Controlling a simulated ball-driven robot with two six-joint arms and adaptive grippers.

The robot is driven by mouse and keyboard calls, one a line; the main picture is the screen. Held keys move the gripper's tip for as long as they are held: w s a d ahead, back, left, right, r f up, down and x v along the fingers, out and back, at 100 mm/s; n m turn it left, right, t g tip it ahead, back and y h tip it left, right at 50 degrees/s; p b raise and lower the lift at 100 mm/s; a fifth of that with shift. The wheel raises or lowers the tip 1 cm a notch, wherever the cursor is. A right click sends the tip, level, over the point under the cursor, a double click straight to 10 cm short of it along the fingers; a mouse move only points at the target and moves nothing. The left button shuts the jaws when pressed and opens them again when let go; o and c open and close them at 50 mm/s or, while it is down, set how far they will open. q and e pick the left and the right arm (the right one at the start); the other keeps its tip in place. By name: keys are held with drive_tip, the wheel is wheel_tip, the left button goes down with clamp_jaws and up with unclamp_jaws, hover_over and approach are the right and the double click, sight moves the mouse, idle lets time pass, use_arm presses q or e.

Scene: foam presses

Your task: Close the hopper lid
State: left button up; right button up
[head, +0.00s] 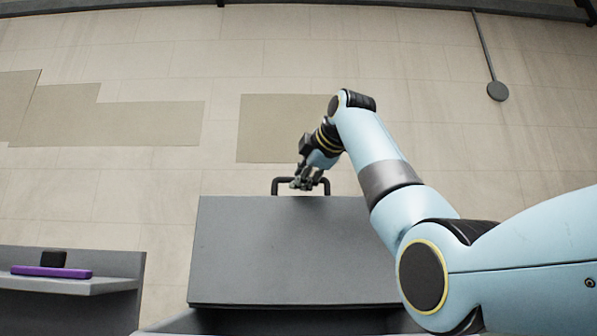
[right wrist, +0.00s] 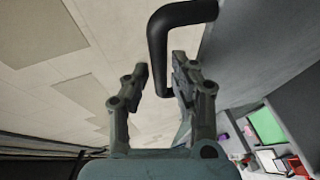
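The hopper lid (head: 290,250) is a flat grey panel in the lower middle of the head view. A black bar handle (head: 276,184) sticks out from its far edge. How far the lid is tilted is hard to tell. My right gripper (head: 303,184) is at the handle. In the right wrist view the two fingers of my right gripper (right wrist: 160,72) stand apart, with the bent black handle (right wrist: 157,45) in line with the gap between them. I see no clear finger contact on the handle. My left gripper is not in view.
A grey shelf (head: 120,285) at lower left holds a purple bar (head: 50,272) and a small black block (head: 53,258). Tiled floor beyond the lid is open. A dark round-ended post (head: 497,91) stands at upper right. Green and red items show at right in the wrist view.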

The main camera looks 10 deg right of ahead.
drive_tip(key=shift+x, duration=0.9)
drive_tip(key=shift+c, duration=0.4)
clamp_jaws()
